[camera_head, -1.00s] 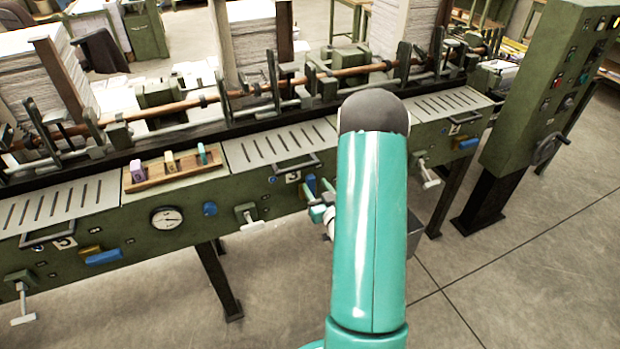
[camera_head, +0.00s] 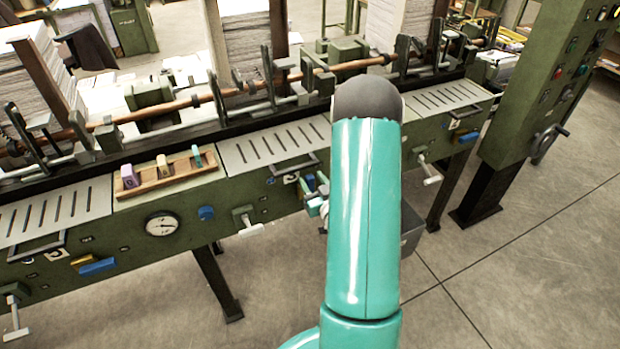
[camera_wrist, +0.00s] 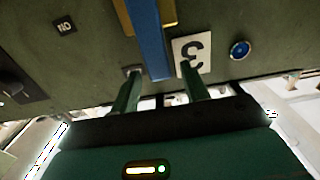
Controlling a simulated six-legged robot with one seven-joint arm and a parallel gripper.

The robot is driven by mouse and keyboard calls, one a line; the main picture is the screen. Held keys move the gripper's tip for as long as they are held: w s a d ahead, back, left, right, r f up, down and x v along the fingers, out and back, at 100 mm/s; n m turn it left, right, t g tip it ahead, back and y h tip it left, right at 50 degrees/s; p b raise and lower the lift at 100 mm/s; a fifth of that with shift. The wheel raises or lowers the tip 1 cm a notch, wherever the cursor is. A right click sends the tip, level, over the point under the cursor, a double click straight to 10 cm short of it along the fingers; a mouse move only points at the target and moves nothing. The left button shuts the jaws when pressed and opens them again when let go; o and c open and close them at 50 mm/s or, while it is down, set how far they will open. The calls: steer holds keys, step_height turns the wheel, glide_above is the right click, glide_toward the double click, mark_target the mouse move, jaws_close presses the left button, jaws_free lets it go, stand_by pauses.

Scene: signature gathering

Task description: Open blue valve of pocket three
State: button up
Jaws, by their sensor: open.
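The blue valve of pocket three (camera_wrist: 150,40) is a long blue bar on a brass plate (camera_wrist: 169,12), beside a white label with a "3" (camera_wrist: 189,53), which looks upside down in the wrist view. My gripper (camera_wrist: 160,82) is open, its two green fingers apart. The near end of the blue bar shows between the fingertips in this view; I cannot tell whether they touch it. In the head view, my gripper (camera_head: 316,196) is at the green machine's front, partly hidden by my teal arm, which also covers most of the valve area.
A round blue button (camera_wrist: 240,50) sits right of the label. Other blue valves are on the machine front at left (camera_head: 97,266) and right (camera_head: 467,136). A grey T-handle (camera_head: 247,222) sticks out left of my gripper. The floor in front is clear.

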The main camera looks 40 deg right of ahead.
steer(key=shift+w+f, duration=0.1)
steer(key=shift+w, duration=0.25)
steer(key=shift+s, duration=0.1)
jaws_close()
